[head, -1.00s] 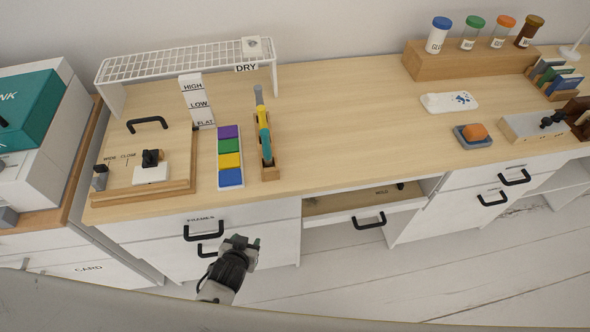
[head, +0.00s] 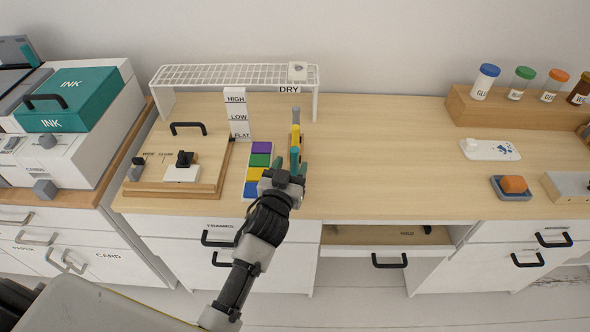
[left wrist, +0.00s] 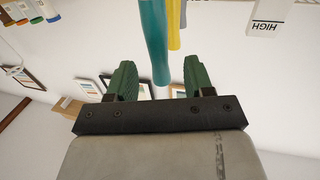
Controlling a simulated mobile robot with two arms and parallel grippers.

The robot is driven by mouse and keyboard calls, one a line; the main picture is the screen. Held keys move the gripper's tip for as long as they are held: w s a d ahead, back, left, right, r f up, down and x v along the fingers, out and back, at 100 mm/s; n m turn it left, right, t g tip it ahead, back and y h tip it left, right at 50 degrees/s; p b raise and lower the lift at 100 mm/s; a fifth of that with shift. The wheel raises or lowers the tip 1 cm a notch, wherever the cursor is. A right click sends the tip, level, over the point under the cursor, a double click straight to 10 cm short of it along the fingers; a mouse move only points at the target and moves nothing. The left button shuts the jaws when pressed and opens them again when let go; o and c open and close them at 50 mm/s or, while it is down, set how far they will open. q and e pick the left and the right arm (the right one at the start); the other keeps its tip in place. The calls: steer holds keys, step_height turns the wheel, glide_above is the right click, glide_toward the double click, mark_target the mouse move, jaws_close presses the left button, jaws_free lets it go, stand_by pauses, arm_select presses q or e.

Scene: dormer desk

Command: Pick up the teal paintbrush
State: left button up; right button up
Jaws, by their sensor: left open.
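In the left wrist view the teal handle (left wrist: 154,45) hangs between and beyond the two green fingers (left wrist: 155,80), with a gap on each side. The yellow handle (left wrist: 174,22) is behind it to the right. My right gripper is not in view.
The colour block strip (head: 259,161) is close to the left of my gripper. A wooden board with a black handle (head: 187,128) and a white wire rack (head: 225,75) stand further left and behind. The desk middle (head: 390,140) is clear. A drawer (head: 385,240) is partly open below.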

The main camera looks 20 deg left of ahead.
arm_select(q)
steer(key=w, duration=0.5)
steer(key=shift+w, duration=0.1)
jaws_close()
